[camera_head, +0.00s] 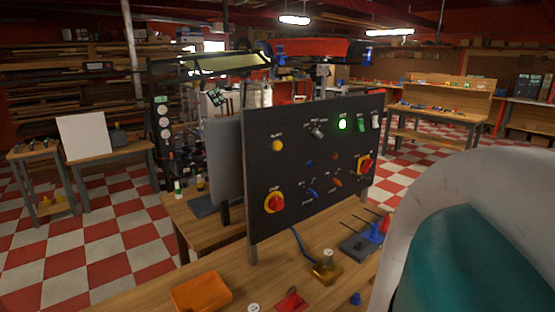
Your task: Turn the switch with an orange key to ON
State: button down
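A black upright control panel (300,110) stands on the wooden workbench. The switch with an orange key (337,182) is in its lower row, right of a switch with a blue key (313,193). The orange key looks tilted, but its labels are too small to read, so I cannot tell its setting. My gripper is not in view. A large grey and teal rounded part, apparently of my arm, fills the right foreground and hides part of the bench.
Red knobs on yellow plates sit left (275,202) and right (366,165) of the keys. A lit green lamp (342,124) is above. An orange tray (201,292), a brass-coloured block (326,268) and a peg stand (358,246) are on the bench before the panel.

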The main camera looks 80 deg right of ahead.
aim_at(333, 179)
jog(key=z, duration=2.05)
